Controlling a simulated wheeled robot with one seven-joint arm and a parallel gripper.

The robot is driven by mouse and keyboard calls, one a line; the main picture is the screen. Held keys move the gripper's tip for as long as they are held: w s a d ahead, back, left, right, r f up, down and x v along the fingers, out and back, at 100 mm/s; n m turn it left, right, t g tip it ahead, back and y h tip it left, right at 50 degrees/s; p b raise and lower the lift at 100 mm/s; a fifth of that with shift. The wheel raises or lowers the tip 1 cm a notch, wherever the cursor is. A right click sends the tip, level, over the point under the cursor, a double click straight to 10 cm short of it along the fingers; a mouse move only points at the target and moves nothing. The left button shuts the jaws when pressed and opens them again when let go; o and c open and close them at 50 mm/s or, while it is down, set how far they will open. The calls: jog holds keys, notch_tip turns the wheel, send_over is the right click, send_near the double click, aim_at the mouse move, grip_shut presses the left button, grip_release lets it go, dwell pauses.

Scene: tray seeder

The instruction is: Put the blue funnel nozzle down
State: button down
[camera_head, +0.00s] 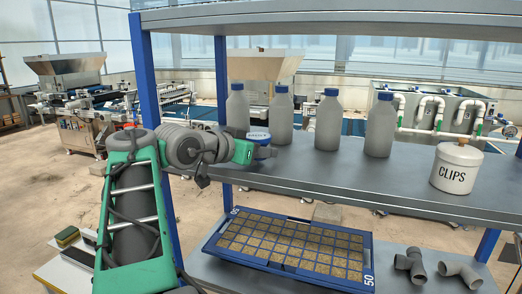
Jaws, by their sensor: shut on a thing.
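My gripper (264,152) is at the end of the green and grey arm, over the left end of the grey upper shelf board. The rest is small and partly hidden by the gripper. I cannot tell whether it touches the shelf (310,168).
Several grey bottles with blue caps (327,122) stand behind and right of my gripper. A white CLIPS canister (456,167) stands at the shelf's right. Below are a blue seed tray (368,266) and grey pipe fittings (410,264). The shelf's front middle is clear.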

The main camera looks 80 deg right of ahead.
jog(key=shift+f+b, duration=0.3)
jog(key=shift+f, duration=0.15)
jog(key=c, duration=0.9)
grip_release()
jog(key=shift+o, duration=0.2)
jog(key=shift+r, duration=0.15)
jog(key=shift+r+p, duration=0.3)
jog(key=shift+p, duration=0.15)
jog(key=v, duration=0.7)
jog(key=shift+w+a+r, duration=0.15)
jog(key=shift+w+r, duration=0.1)
jog(key=p, duration=0.1)
jog(key=a+r+p, duration=0.1)
jog(key=w+a+r+p, duration=0.1)
jog(key=shift+a+r+p, duration=0.15)
jog(key=shift+a+p, duration=0.1)
jog(key=shift+p, duration=0.1)
jog(key=shift+w+a+p, duration=0.2)
jog(key=shift+p, duration=0.8)
jog(key=shift+a+p, duration=0.35)
jog(key=shift+p, duration=0.8)
jog(key=shift+w+a+f, duration=0.1)
jog(key=shift+a+f, duration=0.05)
jog(key=shift+f, duration=0.25)
